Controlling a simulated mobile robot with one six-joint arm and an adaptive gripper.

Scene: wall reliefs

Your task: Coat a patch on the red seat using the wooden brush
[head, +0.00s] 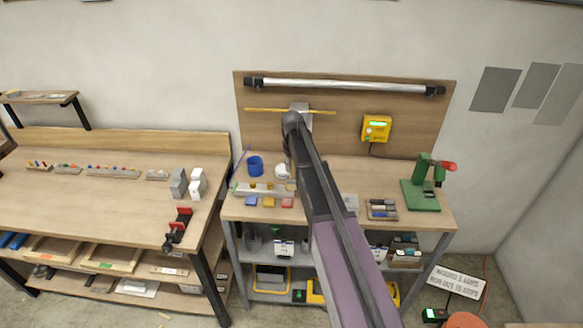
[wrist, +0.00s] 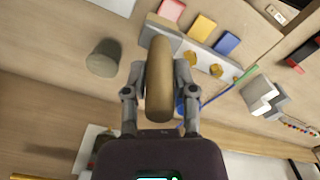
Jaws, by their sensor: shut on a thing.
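My gripper (wrist: 160,80) is shut on a rounded tan wooden piece, which looks like the wooden brush (wrist: 160,92), in the wrist view. Its end faces the camera, and I cannot see any bristles. The brush is held above the workbench. A round orange-red top (head: 465,320), which may be the red seat, is cut off by the bottom edge at the lower right, far from my gripper.
The right bench (head: 335,215) carries a blue cup (head: 255,166), a strip with coloured blocks (head: 268,202), and a green press (head: 424,190). A grey cylinder (wrist: 103,58) shows in the wrist view.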

